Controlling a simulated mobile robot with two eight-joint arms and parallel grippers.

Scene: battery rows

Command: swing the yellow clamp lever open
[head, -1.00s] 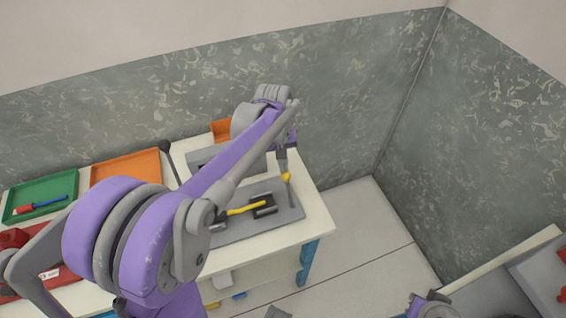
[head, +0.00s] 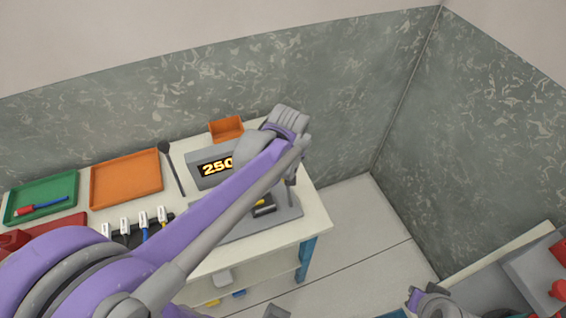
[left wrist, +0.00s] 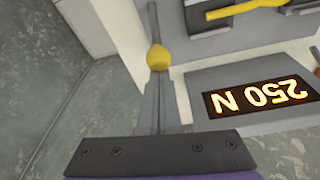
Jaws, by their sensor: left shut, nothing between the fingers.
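A yellow bar (head: 262,202) lies over a dark block on the grey plate (head: 290,213), mostly hidden by my left arm in the head view. It also shows in the left wrist view (left wrist: 245,9) at the top. A yellow ball knob (left wrist: 158,58) on a thin grey rod is right at my left fingertips (left wrist: 157,76). I cannot tell whether they touch. My left gripper is shut and empty; in the head view its fingers are largely hidden behind the arm.
A display box (head: 212,168) reading 250 N stands behind the plate.

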